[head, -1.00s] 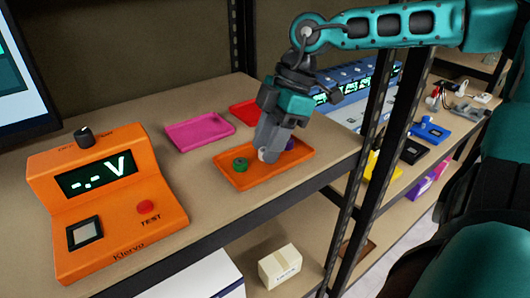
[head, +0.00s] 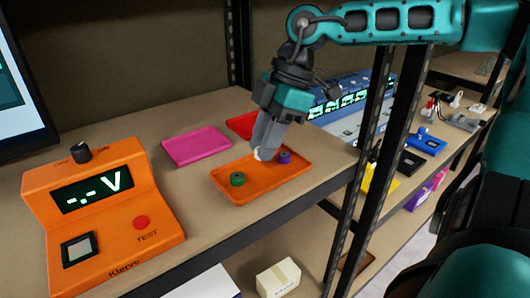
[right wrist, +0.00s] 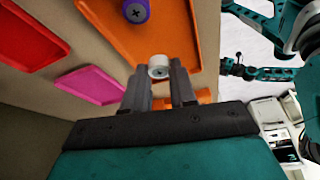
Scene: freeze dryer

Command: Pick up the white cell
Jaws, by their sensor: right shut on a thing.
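The white cell (right wrist: 158,66) is between the fingertips of my right gripper (right wrist: 160,80), which is shut on it. In the head view, the white cell (head: 259,154) shows at the fingertips of my right gripper (head: 262,148), over the orange tray (head: 247,198). A green cell (head: 237,179) and a purple cell (head: 284,157) stand in that tray. The purple cell also shows in the right wrist view (right wrist: 136,11). I cannot tell exactly how high the white cell is above the tray. My left gripper is not in view.
A pink tray (head: 197,146) and a red tray (head: 243,124) lie behind the orange tray. An orange tester (head: 105,215) with a display stands at the left. A dark shelf post (head: 373,150) rises to the right. A blue device with lit displays (head: 350,95) stands beyond.

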